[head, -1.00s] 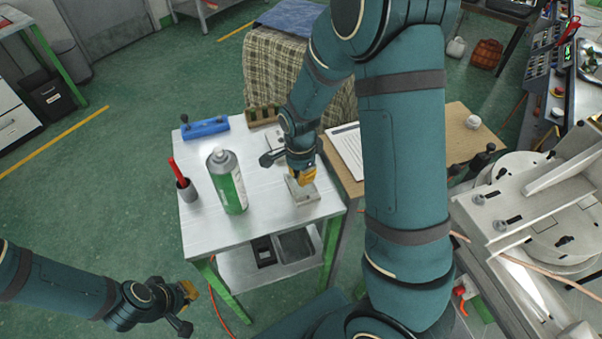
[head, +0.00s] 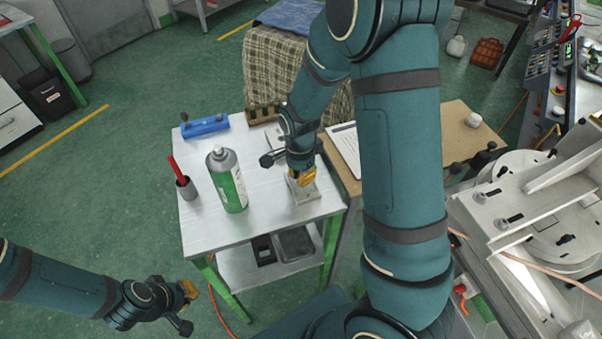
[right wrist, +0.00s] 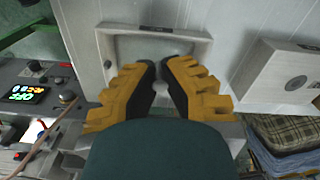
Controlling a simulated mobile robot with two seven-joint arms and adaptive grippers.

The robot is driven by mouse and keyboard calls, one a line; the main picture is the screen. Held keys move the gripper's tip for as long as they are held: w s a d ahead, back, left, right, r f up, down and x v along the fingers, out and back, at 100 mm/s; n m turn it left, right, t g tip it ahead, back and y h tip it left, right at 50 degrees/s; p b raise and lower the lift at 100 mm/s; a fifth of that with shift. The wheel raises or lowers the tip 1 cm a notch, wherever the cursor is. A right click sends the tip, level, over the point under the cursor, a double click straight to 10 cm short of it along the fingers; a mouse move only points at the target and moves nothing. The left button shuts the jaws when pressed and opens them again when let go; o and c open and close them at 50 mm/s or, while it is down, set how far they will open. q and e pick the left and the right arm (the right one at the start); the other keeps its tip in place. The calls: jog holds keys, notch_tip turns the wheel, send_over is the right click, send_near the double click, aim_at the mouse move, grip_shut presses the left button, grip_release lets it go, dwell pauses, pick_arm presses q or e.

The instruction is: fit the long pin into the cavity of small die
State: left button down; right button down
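The small die, a pale grey block (head: 305,197), lies near the right front of the white table. In the right wrist view its recessed cavity faces me inside a raised rim (right wrist: 205,47). My right gripper (head: 302,178) points down just over the die, and its yellow fingers (right wrist: 163,72) are nearly together. A small grey round shape (right wrist: 160,88) shows between the pads and looks like the end of the long pin. The rest of the pin is hidden. My left gripper (head: 188,291) is off the table at lower left, its fingers unclear.
A green and white spray can (head: 229,182) stands left of the die. Another grey block with a round hole (right wrist: 288,76) shows at the right wrist view's right. A white machine (head: 530,205) stands right.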

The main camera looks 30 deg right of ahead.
jog(key=shift+f+b, duration=0.3)
jog(key=shift+f, duration=0.25)
jog(key=c, duration=1.1)
grip_release()
jog(key=shift+o, duration=0.2)
jog(key=shift+r, duration=0.15)
notch_tip(320, 180, up, 12)
jog(key=shift+a, duration=0.15)
